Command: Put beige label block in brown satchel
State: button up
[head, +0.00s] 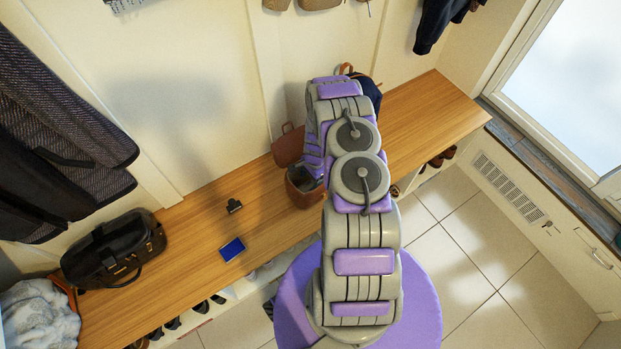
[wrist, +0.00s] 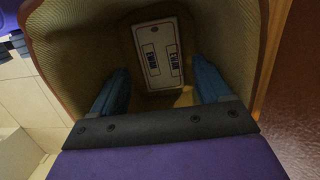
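The brown satchel (head: 304,194) stands open on the wooden bench, its flap (head: 288,147) raised at the back. In the wrist view I look down into its tan-lined inside (wrist: 75,60). The beige label block (wrist: 160,52), a pale rectangle with two dark-blue printed labels, lies inside at the bottom. My gripper (wrist: 160,80) reaches into the satchel mouth with its two blue fingers spread wide. The block shows between and beyond the fingertips, with a visible gap on each side. In the head view my arm hides the fingers and the block.
The bench (head: 185,235) also holds a black bag (head: 113,250), a blue box (head: 232,249) and a small black item (head: 234,206) left of the satchel. A navy backpack (head: 369,91) stands behind my arm. The bench's right end is clear. Shoes sit in cubbies below.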

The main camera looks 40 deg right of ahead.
jog(key=o, duration=0.3)
notch_tip(320, 180, up, 17)
jog(key=d+p, duration=0.2)
jog(key=p, duration=0.2)
jog(key=shift+d, duration=0.35)
jog(key=shift+w, duration=0.1)
